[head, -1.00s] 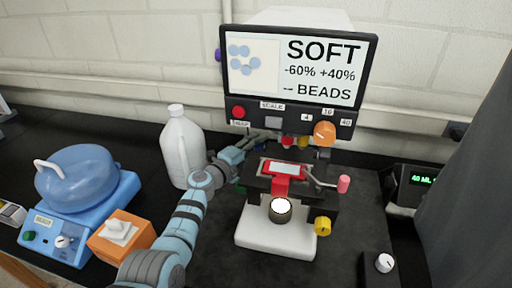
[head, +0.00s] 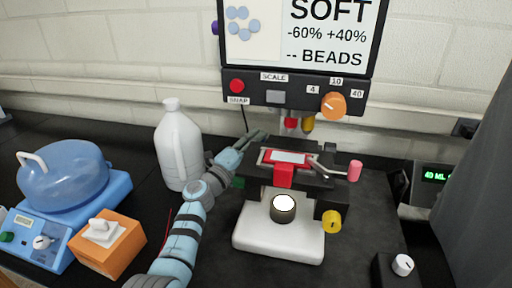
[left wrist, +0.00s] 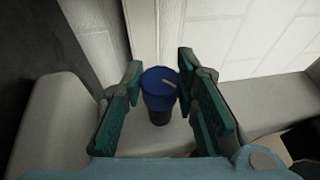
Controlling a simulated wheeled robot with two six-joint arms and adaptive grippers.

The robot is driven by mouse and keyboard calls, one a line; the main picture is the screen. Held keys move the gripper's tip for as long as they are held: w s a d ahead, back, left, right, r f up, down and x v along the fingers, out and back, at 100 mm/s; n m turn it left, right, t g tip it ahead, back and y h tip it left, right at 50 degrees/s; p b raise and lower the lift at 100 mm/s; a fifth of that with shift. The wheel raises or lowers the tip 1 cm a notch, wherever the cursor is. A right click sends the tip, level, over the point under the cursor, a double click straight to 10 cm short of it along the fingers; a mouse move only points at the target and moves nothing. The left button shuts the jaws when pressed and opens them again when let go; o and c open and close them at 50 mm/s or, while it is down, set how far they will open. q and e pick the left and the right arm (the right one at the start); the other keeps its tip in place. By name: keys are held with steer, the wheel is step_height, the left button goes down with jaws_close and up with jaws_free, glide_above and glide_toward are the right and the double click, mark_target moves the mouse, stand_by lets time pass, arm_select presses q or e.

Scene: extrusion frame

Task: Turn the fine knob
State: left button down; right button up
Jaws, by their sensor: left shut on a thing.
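A dark blue knob (left wrist: 159,88) with a pale mark sits between the green-padded fingers of my left gripper (left wrist: 160,90) in the left wrist view, and the gripper is shut on it. In the head view my left gripper (head: 254,138) is at the far left side of the microscope, beside its stage (head: 330,182); the blue knob is hidden there. The microscope has a red slide holder (head: 284,172), a yellow knob (head: 331,221) on its right and a white base (head: 280,240). The screen (head: 300,35) reads SOFT, -60% +40%, -- BEADS. My right gripper is not in view.
A white jug (head: 176,145) stands left of my left arm. A blue device (head: 70,215) and an orange box (head: 110,243) are at the left. An orange dial (head: 333,105) is under the screen. A small white-knobbed box (head: 402,265) is at the front right.

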arm_select(q)
steer(key=c, duration=1.2)
jaws_free()
steer(key=shift+s, duration=0.1)
steer(key=shift+c, duration=0.2)
steer(key=v, duration=1.2)
